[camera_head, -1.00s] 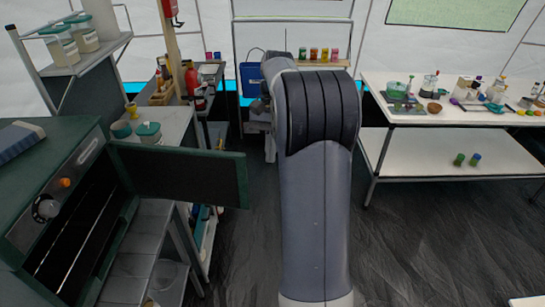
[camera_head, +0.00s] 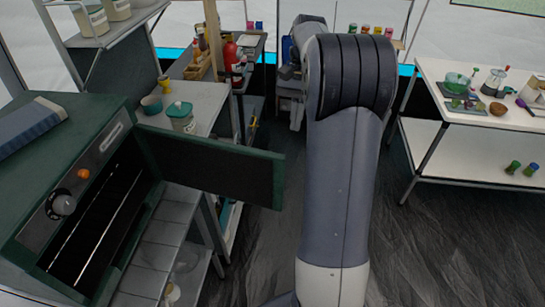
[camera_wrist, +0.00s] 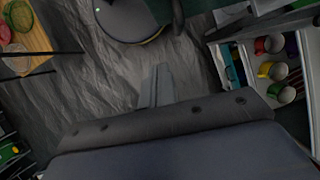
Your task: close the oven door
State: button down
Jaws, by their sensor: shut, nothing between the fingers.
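The dark green oven (camera_head: 112,143) stands at the left in the head view. Its front has an orange knob and a pale round dial, and its dark inside with rails shows. The oven door (camera_head: 215,168) stands wide open, swung out to the right from the hinge at the oven's far side. My arm reaches forward to the right of the door, apart from it. My gripper (camera_wrist: 157,85) shows in the wrist view, with its fingers together and empty above the dark floor. The oven and its door cannot be made out in the wrist view.
A metal shelf (camera_head: 165,255) is under the oven. A counter (camera_head: 200,100) with a lidded jar (camera_head: 181,115) is behind the door. A white table (camera_head: 455,118) is at the right. In the wrist view, several mugs (camera_wrist: 275,70) sit at the right. Floor between is clear.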

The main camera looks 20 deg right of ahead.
jog(key=s+a+f+p, duration=0.1)
jog(key=s+a+f, duration=0.4)
jog(key=f, duration=0.4)
jog(key=shift+s+a, duration=0.25)
jog(key=shift+f, duration=0.1)
